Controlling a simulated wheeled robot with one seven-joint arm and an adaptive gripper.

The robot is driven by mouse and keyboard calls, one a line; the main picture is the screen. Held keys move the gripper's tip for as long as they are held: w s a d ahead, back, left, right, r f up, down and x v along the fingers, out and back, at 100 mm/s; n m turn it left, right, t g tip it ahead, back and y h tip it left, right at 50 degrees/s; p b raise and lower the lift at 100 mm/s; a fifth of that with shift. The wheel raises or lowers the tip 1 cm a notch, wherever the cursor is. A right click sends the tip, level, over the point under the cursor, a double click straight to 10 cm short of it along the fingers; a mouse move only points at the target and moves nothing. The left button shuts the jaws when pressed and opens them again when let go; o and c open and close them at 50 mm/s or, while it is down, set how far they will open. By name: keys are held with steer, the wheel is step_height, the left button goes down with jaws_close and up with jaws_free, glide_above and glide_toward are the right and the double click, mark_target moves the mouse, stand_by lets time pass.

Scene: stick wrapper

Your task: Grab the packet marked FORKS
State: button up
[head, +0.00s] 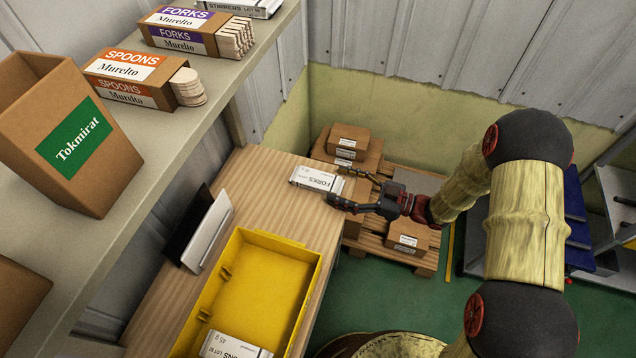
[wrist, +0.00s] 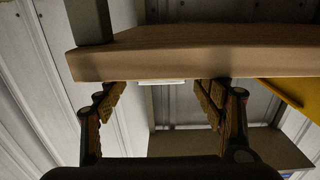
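The white packet marked FORKS (head: 314,179) lies on the wooden table near its far right edge. It shows as a thin white strip in the wrist view (wrist: 162,82), between the fingers and beyond their tips. My gripper (head: 339,184) comes in from the right in the head view, at the packet's right end. It is open, with one finger on each side; the fingers are well apart in the wrist view (wrist: 160,90). Whether either finger touches the packet I cannot tell.
A yellow bin (head: 313,283) on the table holds another white packet (head: 236,346). A dark and white upright holder (head: 208,230) stands left. The shelf (head: 150,150) carries a FORKS box (head: 180,38), a SPOONS box (head: 125,68) and a Tokmirat box (head: 65,125). Cartons (head: 408,238) sit beyond the table.

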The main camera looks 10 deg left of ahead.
mark_target(317, 178)
steer(key=shift+w+a+b, duration=0.15)
steer(key=shift+a+b, duration=0.3)
steer(key=shift+a, duration=1.35)
steer(key=shift+w+a+b, duration=0.15)
steer(key=shift+a+b, duration=0.3)
steer(key=shift+a, duration=1.3)
steer(key=shift+c, duration=0.2)
steer(key=c, duration=1.1)
steer(key=shift+r, duration=0.15)
steer(key=shift+c, duration=0.5)
